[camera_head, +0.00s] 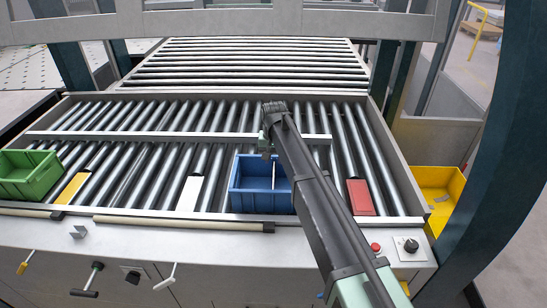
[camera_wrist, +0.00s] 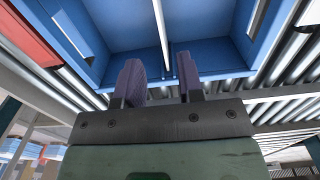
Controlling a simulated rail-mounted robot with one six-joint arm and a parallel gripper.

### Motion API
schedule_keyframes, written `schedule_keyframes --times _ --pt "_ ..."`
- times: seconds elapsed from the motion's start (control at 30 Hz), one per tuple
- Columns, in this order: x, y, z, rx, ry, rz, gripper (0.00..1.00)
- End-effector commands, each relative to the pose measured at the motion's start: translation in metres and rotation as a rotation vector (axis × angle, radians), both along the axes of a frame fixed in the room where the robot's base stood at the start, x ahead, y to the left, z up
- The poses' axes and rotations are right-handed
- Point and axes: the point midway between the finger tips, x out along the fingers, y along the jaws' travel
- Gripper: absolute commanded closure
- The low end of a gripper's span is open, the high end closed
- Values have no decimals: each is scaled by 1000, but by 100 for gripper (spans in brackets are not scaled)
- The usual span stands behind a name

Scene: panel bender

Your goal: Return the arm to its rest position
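My arm (camera_head: 318,200) reaches from the lower right out over the roller conveyor (camera_head: 130,150). My gripper (camera_head: 266,146) is at its far end, at the back edge of the blue bin (camera_head: 247,200). In the wrist view my gripper (camera_wrist: 160,82) shows two purple fingers standing apart with nothing between them. The blue bin (camera_wrist: 120,12) fills the upper part of that view, beyond the fingertips. A thin pale divider (camera_wrist: 160,25) inside the bin lines up with the gap. I cannot tell whether the fingers touch the bin.
A green bin (camera_head: 28,178) stands at the left and a yellow bin (camera_head: 440,185) at the right. Yellow (camera_head: 72,188), white (camera_head: 190,193) and red (camera_head: 361,197) pieces lie along the front. A red button (camera_head: 375,247) and knob (camera_head: 410,245) sit on the front panel.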

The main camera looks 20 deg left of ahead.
Motion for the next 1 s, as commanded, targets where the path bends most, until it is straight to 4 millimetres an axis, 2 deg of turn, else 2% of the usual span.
schedule_keyframes --times 0.23,0.27,0.33,0.37,0.47,0.5,0.57,0.6,0.7,0.8,0.83,0.9,1.0 --pt "0 0 -1 0 0 20 65" --pt "-5 -3 -1 0 0 46 65" --pt "-34 -24 -2 0 0 89 65" --pt "-47 -40 -5 -1 0 100 65" --pt "-86 -119 -20 -1 0 91 65" --pt "-102 -155 -28 -1 0 75 65" --pt "-129 -209 -39 -1 0 42 65" --pt "-147 -244 -47 -1 0 15 65" --pt "-196 -322 -66 -1 0 -72 65" --pt "-236 -380 -82 -1 0 -175 65" --pt "-245 -393 -86 -1 0 -205 65" --pt "-253 -417 -93 -1 0 -262 65" --pt "-249 -433 -95 -1 0 -303 65"
